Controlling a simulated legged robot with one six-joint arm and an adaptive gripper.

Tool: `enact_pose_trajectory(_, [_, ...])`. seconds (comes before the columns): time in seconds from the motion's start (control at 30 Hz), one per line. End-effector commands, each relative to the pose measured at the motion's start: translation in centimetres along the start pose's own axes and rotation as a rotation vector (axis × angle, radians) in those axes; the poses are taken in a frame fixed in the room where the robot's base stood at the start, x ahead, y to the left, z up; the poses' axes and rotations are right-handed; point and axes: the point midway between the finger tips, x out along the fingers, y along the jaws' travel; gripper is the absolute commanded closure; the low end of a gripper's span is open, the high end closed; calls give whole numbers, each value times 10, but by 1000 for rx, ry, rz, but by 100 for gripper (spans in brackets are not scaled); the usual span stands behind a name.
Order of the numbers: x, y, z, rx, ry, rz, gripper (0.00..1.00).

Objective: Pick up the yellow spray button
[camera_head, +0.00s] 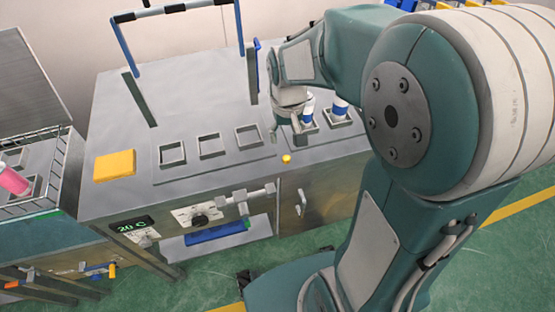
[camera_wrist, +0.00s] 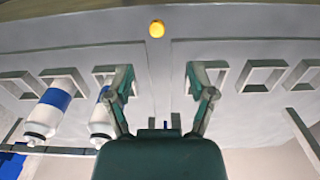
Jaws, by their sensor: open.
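The yellow spray button (camera_head: 286,158) is a small round piece on the grey metal bench top, near its front edge. It also shows in the wrist view (camera_wrist: 156,29) at the top middle, beyond my fingertips. My gripper (camera_head: 285,132) is just behind the button in the head view and partly hidden by my own arm. In the wrist view my gripper (camera_wrist: 160,72) has its two fingers spread wide, with only bare bench between them. The gripper is apart from the button.
Square holders (camera_head: 209,145) stand in a row on the bench (camera_head: 200,85). Blue and white cans (camera_wrist: 54,105) stand in holders near my gripper. A yellow square block (camera_head: 114,165) lies at the left. A blue-railed frame (camera_head: 147,100) rises behind. A wire basket (camera_head: 35,207) stands left.

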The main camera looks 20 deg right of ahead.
Motion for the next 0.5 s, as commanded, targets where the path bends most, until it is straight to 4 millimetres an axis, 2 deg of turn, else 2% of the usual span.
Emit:
enact_pose_trajectory(0.2, [36,-1,1,1,-5,1,29])
enact_pose_trajectory(0.37, [48,-4,0,0,-1,4,29])
enact_pose_trajectory(0.5, [67,-3,-2,0,-5,4,29])
